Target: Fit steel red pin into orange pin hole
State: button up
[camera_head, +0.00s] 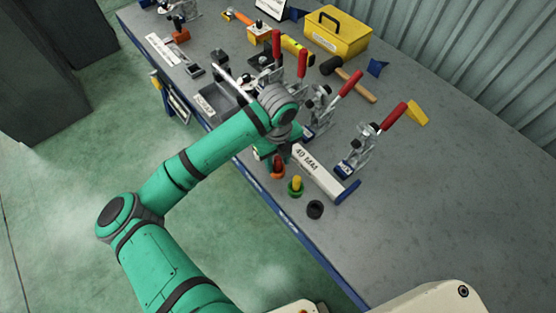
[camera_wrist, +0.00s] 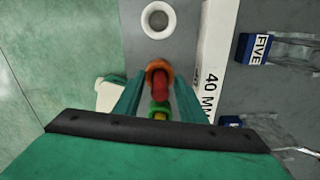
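The red pin (camera_wrist: 160,88) shows between my gripper's fingers in the wrist view. It overlaps the orange pin hole (camera_wrist: 152,67), a ring-shaped holder on the table, and appears to stand in it; how deep it sits cannot be told. In the head view the red pin (camera_head: 276,160) and the orange holder (camera_head: 278,173) show just below my wrist. My gripper (camera_wrist: 160,82) points down over them, its two green fingers apart on either side of the pin with gaps visible. The fingertips are mostly hidden in the head view.
A green holder with a yellow pin (camera_head: 296,184) and a black holder (camera_head: 315,209) stand close by. A pale ring holder (camera_wrist: 158,19) lies beyond the orange one. The 40 MM bar (camera_head: 318,172) and red-handled clamps (camera_head: 358,150) border the right.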

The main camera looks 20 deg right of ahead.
notch_tip(320, 180, up, 12)
jog(key=shift+r, duration=0.2)
dwell(0.4)
dwell(0.5)
